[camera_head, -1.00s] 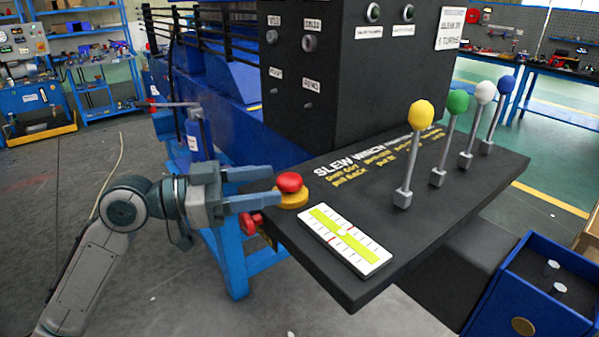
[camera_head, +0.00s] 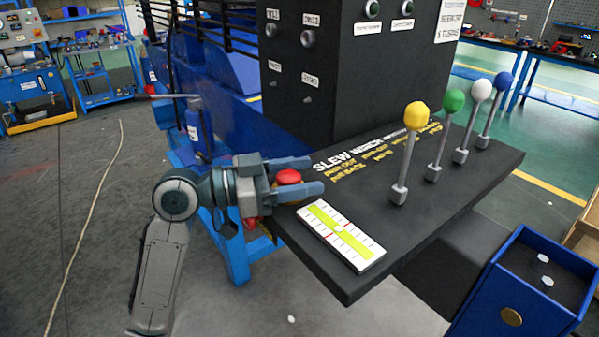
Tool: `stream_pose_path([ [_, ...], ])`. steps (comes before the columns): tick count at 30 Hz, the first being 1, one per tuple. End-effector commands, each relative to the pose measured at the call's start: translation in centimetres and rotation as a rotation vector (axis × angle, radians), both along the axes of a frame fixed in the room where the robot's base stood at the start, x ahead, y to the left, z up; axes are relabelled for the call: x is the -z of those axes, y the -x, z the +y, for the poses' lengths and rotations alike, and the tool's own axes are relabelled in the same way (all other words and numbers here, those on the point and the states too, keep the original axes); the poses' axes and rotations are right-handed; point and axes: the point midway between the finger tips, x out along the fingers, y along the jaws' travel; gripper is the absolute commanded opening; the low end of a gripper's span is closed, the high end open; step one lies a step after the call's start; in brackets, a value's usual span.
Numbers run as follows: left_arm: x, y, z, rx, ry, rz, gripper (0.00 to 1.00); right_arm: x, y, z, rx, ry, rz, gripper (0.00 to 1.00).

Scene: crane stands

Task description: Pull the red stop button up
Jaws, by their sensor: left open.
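The red stop button (camera_head: 289,176) sits at the left end of the dark console top (camera_head: 345,290). Its yellow base is mostly hidden behind my gripper's lower finger. My left gripper (camera_head: 306,176) comes in from the left with its fingers apart. One finger passes on the far side of the red cap and the other on the near side, so the cap shows between them. I cannot tell whether either finger touches it. My right gripper is not in view.
A white and yellow-green gauge (camera_head: 340,236) lies just right of the button. Levers with yellow (camera_head: 416,115), green, white and blue knobs stand farther right. A black control box (camera_head: 330,90) rises behind. A blue bin (camera_head: 520,285) is at lower right.

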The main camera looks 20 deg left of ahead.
Motion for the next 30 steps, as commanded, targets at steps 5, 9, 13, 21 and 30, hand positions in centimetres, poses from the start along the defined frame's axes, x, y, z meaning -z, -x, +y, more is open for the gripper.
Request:
stream_pose_path([
  [5, 0.0, 0.0, 0.0, 0.000, 0.000, 0.000, 0.57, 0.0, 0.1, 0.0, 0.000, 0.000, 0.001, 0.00],
  [9, 0.0, 0.0, 0.0, 0.000, 0.000, 0.000, 0.47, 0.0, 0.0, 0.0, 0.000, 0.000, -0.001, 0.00],
  [13, 0.0, 0.0, 0.0, 0.000, 0.000, 0.000, 0.22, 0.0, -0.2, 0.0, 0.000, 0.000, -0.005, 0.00],
  [21, -0.8, 0.0, 0.0, 0.000, 0.000, -0.002, 0.00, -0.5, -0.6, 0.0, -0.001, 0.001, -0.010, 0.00],
  [30, -2.0, 0.0, 0.0, -0.001, 0.002, -0.003, 0.00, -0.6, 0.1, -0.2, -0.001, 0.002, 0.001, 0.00],
])
